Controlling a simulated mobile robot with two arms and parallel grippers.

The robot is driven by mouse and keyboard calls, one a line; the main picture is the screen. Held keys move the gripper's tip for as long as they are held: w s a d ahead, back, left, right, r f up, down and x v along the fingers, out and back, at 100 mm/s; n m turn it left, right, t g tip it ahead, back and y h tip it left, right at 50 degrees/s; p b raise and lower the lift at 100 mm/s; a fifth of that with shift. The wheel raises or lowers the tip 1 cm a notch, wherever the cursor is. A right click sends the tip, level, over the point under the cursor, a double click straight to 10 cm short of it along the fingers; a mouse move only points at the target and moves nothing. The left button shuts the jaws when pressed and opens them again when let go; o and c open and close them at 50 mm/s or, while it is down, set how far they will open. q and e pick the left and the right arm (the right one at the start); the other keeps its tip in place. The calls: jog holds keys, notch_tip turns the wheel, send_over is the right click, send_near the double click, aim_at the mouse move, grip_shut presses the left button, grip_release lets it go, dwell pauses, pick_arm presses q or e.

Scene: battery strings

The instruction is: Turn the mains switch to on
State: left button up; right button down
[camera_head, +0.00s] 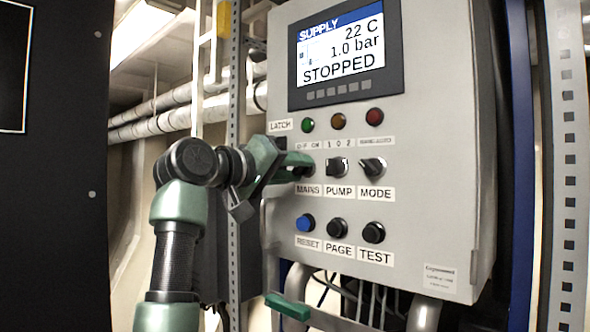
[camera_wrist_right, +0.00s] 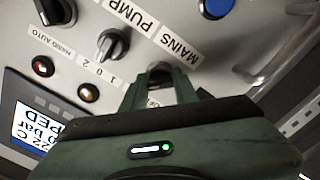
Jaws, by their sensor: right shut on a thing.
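The mains switch (camera_head: 309,173) is a dark rotary knob above the MAINS label on the grey control panel (camera_head: 440,150). My right gripper (camera_head: 303,167) reaches it from the left and covers most of it. In the right wrist view the mains knob (camera_wrist_right: 160,72) shows between the two green fingers of my right gripper (camera_wrist_right: 160,88), which is shut on it. The fingers hide the sides of the knob, so its exact pointer setting cannot be told. My left gripper does not show.
The display (camera_head: 345,50) reads 22 C, 1.0 bar, STOPPED. The pump switch (camera_head: 337,168) and mode switch (camera_head: 373,166) sit close on the right. The reset button (camera_head: 305,223) is below. A green piece (camera_head: 288,306) shows under the panel. A dark cabinet (camera_head: 55,190) stands left.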

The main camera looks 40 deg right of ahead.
dwell(0.4)
jog(key=c, duration=1.1)
grip_release()
jog(key=a, duration=0.2)
jog(key=a+b, duration=0.1)
jog(key=a, duration=0.2)
jog(key=a+b, duration=0.1)
jog(key=a, duration=0.1)
jog(key=shift+s+a, duration=0.35)
